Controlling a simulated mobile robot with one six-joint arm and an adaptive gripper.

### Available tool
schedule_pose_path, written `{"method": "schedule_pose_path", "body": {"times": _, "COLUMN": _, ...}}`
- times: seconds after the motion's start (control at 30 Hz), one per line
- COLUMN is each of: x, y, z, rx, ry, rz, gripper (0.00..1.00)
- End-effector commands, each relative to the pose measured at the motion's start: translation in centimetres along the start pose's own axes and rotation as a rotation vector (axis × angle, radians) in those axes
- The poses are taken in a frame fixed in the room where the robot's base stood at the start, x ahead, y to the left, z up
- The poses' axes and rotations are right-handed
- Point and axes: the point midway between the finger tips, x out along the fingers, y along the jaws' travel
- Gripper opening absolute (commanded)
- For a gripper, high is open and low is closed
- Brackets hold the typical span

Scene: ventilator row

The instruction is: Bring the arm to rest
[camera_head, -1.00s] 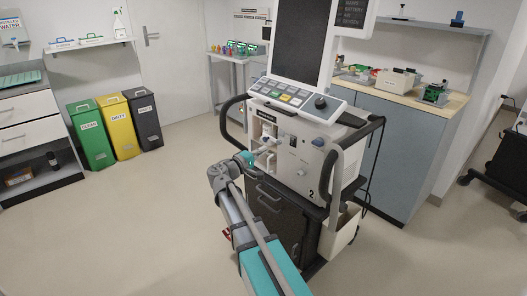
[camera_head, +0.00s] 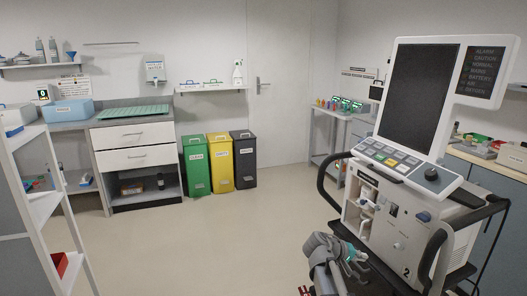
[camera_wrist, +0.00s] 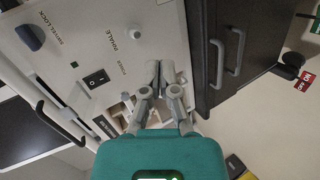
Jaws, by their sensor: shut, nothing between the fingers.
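My gripper (camera_head: 359,256) is low in front of the ventilator (camera_head: 400,222), at the lower right of the head view. Part of my arm shows beside it, bent and partly cut off by the bottom edge. In the wrist view my gripper (camera_wrist: 160,72) has its grey fingers together, with nothing between them. The ventilator's white front panel (camera_wrist: 100,40) fills much of the wrist view, tilted, with a blue knob and a black rocker switch. I cannot tell the exact gap between the fingertips and the panel.
Green (camera_head: 196,166), yellow (camera_head: 220,162) and black (camera_head: 244,159) bins stand at the back wall. A white shelf rack (camera_head: 40,205) is at left. The middle floor (camera_head: 200,240) is clear.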

Motion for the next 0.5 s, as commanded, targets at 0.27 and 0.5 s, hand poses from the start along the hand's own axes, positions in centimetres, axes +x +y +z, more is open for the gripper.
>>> {"method": "schedule_pose_path", "body": {"times": 0.27, "x": -1.6, "y": -6.1, "z": 5.0, "rx": 0.058, "ry": -0.080, "rz": -0.346, "gripper": 0.00}}
{"method": "schedule_pose_path", "body": {"times": 0.5, "x": -4.6, "y": -10.8, "z": 8.6, "rx": 0.092, "ry": -0.143, "rz": -0.647, "gripper": 0.00}}
